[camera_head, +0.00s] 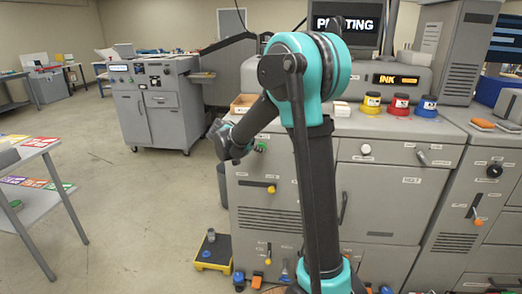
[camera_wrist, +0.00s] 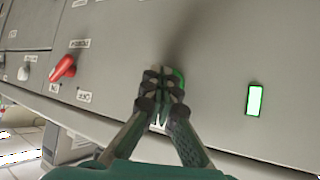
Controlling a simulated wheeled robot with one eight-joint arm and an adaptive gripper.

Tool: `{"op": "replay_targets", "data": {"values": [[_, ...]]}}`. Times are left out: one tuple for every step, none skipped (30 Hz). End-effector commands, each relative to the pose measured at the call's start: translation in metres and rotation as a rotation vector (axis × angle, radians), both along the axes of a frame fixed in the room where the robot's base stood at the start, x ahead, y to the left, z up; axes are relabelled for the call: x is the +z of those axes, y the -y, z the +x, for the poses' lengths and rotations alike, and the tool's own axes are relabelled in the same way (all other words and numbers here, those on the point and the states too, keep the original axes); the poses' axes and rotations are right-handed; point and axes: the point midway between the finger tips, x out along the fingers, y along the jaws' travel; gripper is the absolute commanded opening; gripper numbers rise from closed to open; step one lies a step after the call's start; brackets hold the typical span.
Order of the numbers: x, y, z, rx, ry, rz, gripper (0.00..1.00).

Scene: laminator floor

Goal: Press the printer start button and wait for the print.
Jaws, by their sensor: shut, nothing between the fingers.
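The grey printer (camera_head: 265,215) stands in front of me, with labelled controls on its front. Its screen (camera_head: 362,22) reads "P…TING", with the middle hidden behind my arm. In the wrist view, a green button (camera_wrist: 179,76) shows just behind my fingertips, mostly covered by them. My gripper (camera_wrist: 164,80) is shut and empty, its tips at the button; whether they touch it I cannot tell. A rectangular green light (camera_wrist: 254,99) glows on the panel to the right. In the head view, my gripper (camera_head: 228,150) is at the panel's upper left, partly hidden by my arm.
A red lever (camera_wrist: 64,68) and a white knob (camera_wrist: 23,74) stick out from the panel. A yellow platform (camera_head: 213,252) lies on the floor. Open floor lies to the left.

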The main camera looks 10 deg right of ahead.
Motion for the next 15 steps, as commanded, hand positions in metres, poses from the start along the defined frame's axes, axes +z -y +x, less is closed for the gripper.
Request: {"op": "replay_targets", "data": {"values": [[0.0001,0.0001,0.0001,0.0,0.0,0.0,0.0],[0.0001,0.0001,0.0001,0.0,0.0,0.0,0.0],[0.0001,0.0001,0.0001,0.0,0.0,0.0,0.0],[0.0002,0.0001,0.0001,0.0,0.0,0.0,0.0],[0.0002,0.0001,0.0001,0.0,0.001,-0.001,0.0],[0.0001,0.0,0.0,0.0,0.001,-0.001,0.0],[0.0001,-0.0001,-0.0002,0.0,0.0,0.0,0.0],[0.0001,-0.0003,-0.0005,0.0,0.001,-0.001,0.0],[0.0002,-0.0005,-0.0013,0.0,0.001,-0.001,0.0],[0.0001,-0.0009,-0.002,0.001,0.001,0.0,0.0],[0.0002,-0.0014,-0.0029,0.001,0.0,-0.001,0.0],[0.0001,-0.0021,-0.0045,0.001,0.0,0.0,0.0],[0.0001,-0.0026,-0.0059,0.001,0.0,-0.001,0.0],[0.0001,-0.0032,-0.0074,0.002,0.0,0.0,0.0],[0.0001,-0.0038,-0.0095,0.002,0.0,0.0,0.0]]}}
